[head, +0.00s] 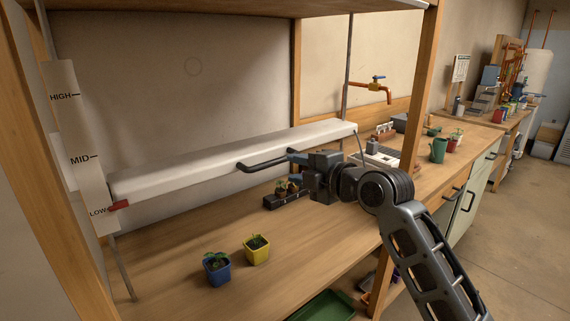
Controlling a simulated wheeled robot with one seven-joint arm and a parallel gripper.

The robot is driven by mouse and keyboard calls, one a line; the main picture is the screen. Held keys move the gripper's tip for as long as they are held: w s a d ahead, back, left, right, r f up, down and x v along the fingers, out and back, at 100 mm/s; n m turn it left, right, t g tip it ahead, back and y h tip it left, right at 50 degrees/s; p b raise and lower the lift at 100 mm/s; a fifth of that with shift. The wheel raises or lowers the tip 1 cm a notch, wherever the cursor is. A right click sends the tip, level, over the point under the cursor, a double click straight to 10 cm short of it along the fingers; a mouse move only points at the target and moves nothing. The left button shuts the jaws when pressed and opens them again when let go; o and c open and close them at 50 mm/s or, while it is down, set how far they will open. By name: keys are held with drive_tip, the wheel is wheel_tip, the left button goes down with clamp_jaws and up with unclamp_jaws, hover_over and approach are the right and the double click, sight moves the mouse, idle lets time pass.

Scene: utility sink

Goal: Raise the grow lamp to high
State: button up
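The grow lamp (210,171) is a long white bar that spans the shelf frame low above the bench. A black handle (262,164) sticks out from its front side. The lamp's red pointer (119,205) is beside the LOW mark on the white scale board (81,150), which also reads MID and HIGH above. My gripper (291,169) is at the right end of the handle, its two bluish fingers apart, one above the other. I cannot tell whether the fingers touch the handle or only stand in front of it.
A blue pot (217,269) and a yellow pot (257,250) with seedlings stand on the bench at the front. A black tray of seedlings (285,199) is below my gripper. The space above the lamp is clear up to the shelf.

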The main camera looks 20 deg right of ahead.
sight(283, 161)
drive_tip(key=shift+n, duration=0.4)
drive_tip(key=shift+w+d+r+p+x, duration=0.1)
drive_tip(key=shift+d+p+x, duration=0.15)
drive_tip(key=shift+x, duration=1.05)
drive_tip(key=shift+w+d+r+p+x, duration=0.15)
drive_tip(key=shift+p+x, duration=0.25)
drive_tip(key=shift+x, duration=0.95)
drive_tip(key=shift+d+p+x, duration=0.2)
drive_tip(key=shift+p+x, duration=0.1)
drive_tip(key=shift+x, duration=1)
drive_tip(key=shift+c, duration=0.4)
clamp_jaws()
